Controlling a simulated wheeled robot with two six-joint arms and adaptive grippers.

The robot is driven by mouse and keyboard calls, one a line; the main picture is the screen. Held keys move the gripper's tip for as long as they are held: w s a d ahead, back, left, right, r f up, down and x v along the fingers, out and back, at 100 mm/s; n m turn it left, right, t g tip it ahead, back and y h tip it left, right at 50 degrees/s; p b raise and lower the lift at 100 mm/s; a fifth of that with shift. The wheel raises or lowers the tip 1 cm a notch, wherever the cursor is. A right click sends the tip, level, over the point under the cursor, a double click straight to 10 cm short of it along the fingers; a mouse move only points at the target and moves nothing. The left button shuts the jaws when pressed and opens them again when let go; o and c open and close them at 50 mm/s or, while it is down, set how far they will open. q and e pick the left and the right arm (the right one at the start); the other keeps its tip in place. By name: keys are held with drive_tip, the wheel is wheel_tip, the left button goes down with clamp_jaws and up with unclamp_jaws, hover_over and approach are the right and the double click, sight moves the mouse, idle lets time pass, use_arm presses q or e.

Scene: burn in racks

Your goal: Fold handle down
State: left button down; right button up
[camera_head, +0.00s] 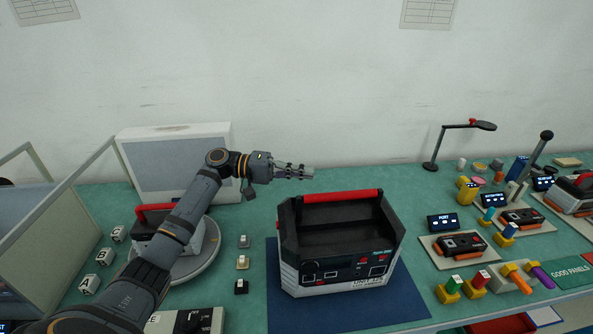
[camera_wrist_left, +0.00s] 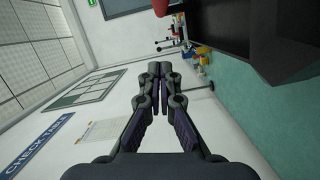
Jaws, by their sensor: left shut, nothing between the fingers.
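A black and white test unit (camera_head: 340,245) stands on a blue mat (camera_head: 420,303), its front panel with a display and buttons facing me. Its red handle (camera_head: 342,197) runs across the top at the back, between the two raised sides. Whether it is fully raised or partly folded is hard to tell. My left gripper (camera_head: 308,172) is shut and empty, above and behind the handle's left end, apart from it. In the left wrist view my fingertips (camera_wrist_left: 160,72) are together, and the unit's dark body (camera_wrist_left: 245,30) fills the upper right. My right gripper is out of view.
Another unit with a red handle (camera_head: 153,208) sits on a round plate (camera_head: 205,262) at left, partly behind my arm. A grey-white box (camera_head: 172,170) stands behind it. At right are small devices, coloured plugs and a lamp (camera_head: 466,125). Green table is clear behind the mat.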

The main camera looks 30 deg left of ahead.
use_arm(q)
drive_tip(key=p+x, duration=0.1)
drive_tip(key=x, duration=0.4)
drive_tip(key=shift+w+d+r+p, duration=0.1)
drive_tip(key=shift+d+r+p, duration=0.05)
drive_tip(key=shift+d+p, duration=0.2)
drive_tip(key=s, duration=0.1)
drive_tip(key=s+d+p, duration=0.1)
drive_tip(key=s, duration=0.1)
drive_tip(key=shift+d+f, duration=0.25)
drive_tip(key=shift+f, duration=0.15)
drive_tip(key=shift+s+d, duration=0.1)
drive_tip(key=shift+s, duration=0.1)
drive_tip(key=shift+w+f, duration=0.1)
drive_tip(key=shift+f, duration=0.05)
